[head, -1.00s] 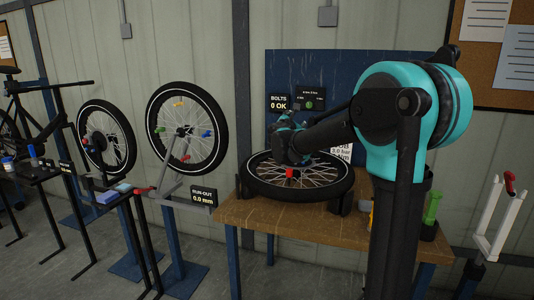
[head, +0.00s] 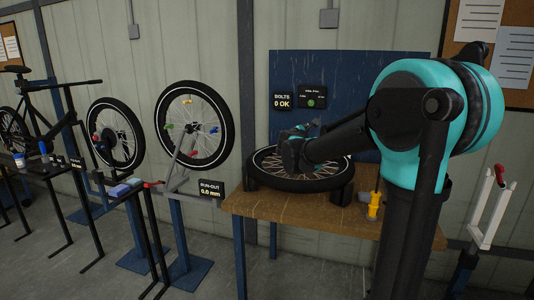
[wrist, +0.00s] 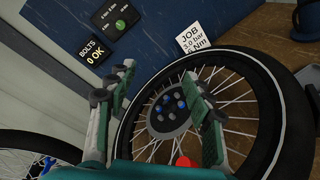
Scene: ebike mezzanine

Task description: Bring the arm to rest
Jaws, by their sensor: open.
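My gripper (head: 300,138) is open and empty in the head view, above the wheel lying on the workbench. The wrist view shows the two fingers of my gripper (wrist: 160,82) spread apart, with the wheel between and beyond them. The lying wheel (head: 262,172) has a black tyre and thin spokes. Its hub (wrist: 170,112) with several blue bolts shows between the fingers in the wrist view. A red cap-like part (wrist: 183,162) shows low in that view. My arm hides part of the wheel and bench in the head view.
The wooden workbench (head: 290,212) holds a yellow tool (head: 374,206) near my arm. A blue panel (head: 345,68) with a "BOLTS 0 OK" display (head: 282,101) stands behind. A truing stand with an upright wheel (head: 226,118) is left; a white fork stand (head: 490,210) is right.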

